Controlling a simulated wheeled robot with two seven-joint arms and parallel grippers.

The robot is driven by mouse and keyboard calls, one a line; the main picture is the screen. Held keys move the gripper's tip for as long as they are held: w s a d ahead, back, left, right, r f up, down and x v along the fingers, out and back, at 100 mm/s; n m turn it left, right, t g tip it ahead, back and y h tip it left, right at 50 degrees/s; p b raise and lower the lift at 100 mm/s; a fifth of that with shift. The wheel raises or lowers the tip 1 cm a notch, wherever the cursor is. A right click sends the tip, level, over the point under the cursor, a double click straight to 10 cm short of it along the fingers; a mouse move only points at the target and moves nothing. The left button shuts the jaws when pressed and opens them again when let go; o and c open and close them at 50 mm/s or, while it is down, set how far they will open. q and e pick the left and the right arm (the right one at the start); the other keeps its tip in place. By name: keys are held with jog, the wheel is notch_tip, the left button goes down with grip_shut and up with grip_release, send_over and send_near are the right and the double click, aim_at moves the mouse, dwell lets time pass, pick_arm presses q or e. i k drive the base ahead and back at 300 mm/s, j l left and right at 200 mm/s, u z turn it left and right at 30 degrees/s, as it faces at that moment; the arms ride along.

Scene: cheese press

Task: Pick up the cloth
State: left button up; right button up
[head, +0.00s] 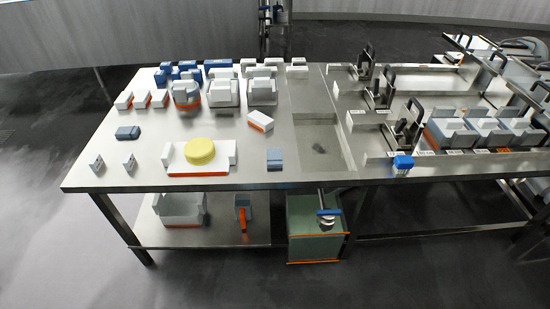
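I cannot make out for sure which thing is the cloth. A flat blue-grey folded-looking piece (274,159) lies near the front edge of the steel table, left of the sink. A darker blue pad (128,133) lies at the table's left side. Both lie on the tabletop, apart from other things. Neither of my grippers is in the head view.
A yellow round cheese (200,150) sits on a white tray with an orange edge (197,170). White and blue containers (186,94) stand behind. The sunken sink (319,138) and presses (403,131) are to the right. A green bin (305,239) stands below.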

aim_at(274, 156)
jog(key=i+j, duration=0.8)
